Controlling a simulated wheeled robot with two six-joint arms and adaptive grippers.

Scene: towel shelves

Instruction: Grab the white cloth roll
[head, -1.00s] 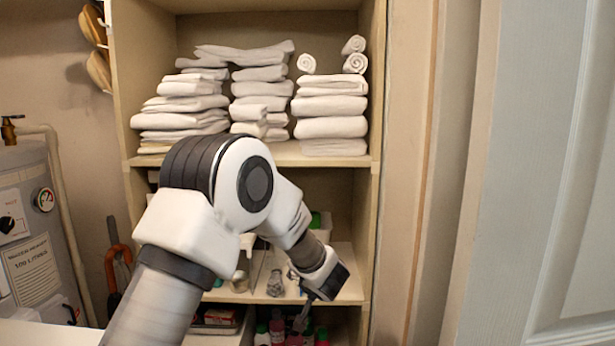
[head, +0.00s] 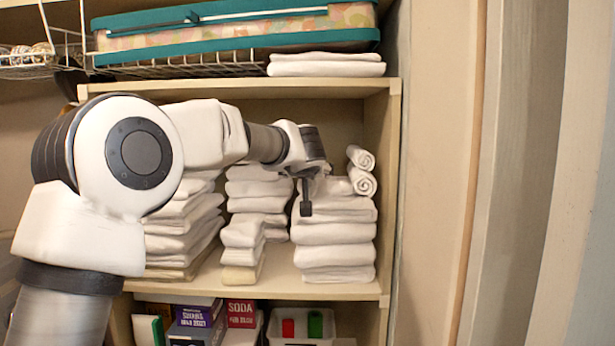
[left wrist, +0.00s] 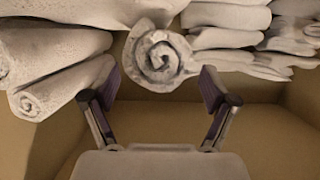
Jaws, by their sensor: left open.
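Several white cloth rolls lie on top of the right-hand towel stack. Two are stacked at its right end, an upper roll (head: 361,158) and a lower roll (head: 363,181). A third white roll (head: 337,186) lies left of them, partly hidden by my left gripper (head: 307,195). In the left wrist view this third roll's spiral end (left wrist: 158,58) faces the camera, centred between the spread fingers of my left gripper (left wrist: 160,98). The gripper is open and holds nothing. The roll appears just beyond the fingertips; contact cannot be told. My right gripper is not in view.
Folded towel stacks (head: 256,215) fill the shelf (head: 340,291) to the left. The cabinet's right side wall (head: 388,190) stands close to the rolls. A basket with a patterned, teal-edged case (head: 235,35) is above. Boxes (head: 241,313) sit below.

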